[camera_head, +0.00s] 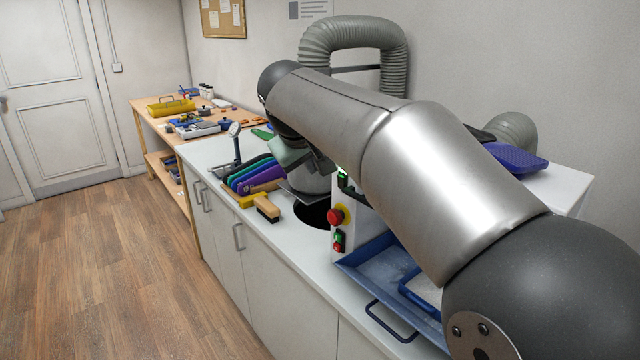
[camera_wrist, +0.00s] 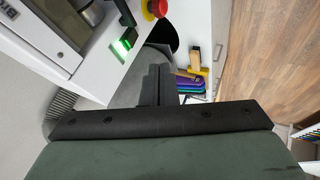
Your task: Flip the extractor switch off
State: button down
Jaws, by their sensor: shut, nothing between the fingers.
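The extractor switch appears to be the lit green rocker (camera_wrist: 122,44) on a white panel in the wrist view, in a black surround. Its green glow also shows in the head view (camera_head: 343,171), high on the white machine's front, partly hidden by my arm. My gripper (camera_wrist: 157,72) is shut and empty in the wrist view. Its black fingers are to the right of the switch in the picture, apart from it. In the head view my arm hides much of the gripper.
A red mushroom button (camera_head: 335,216) and small green and red buttons (camera_head: 338,241) sit below the switch. A blue tray (camera_head: 372,262) lies right of the machine. A brush (camera_head: 267,209) and several coloured insoles (camera_head: 250,174) stand left on the counter.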

jog(key=p, duration=0.2)
send_near(338, 182)
jog(key=s+f+x, duration=0.1)
jog(key=x, duration=0.4)
jog(key=shift+w+a, duration=0.25)
jog(key=shift+w, duration=0.3)
jog(key=shift+w+d+r+p, duration=0.1)
jog(key=shift+w+d+p, duration=0.15)
jog(key=shift+p, duration=0.15)
jog(key=shift+r, duration=0.1)
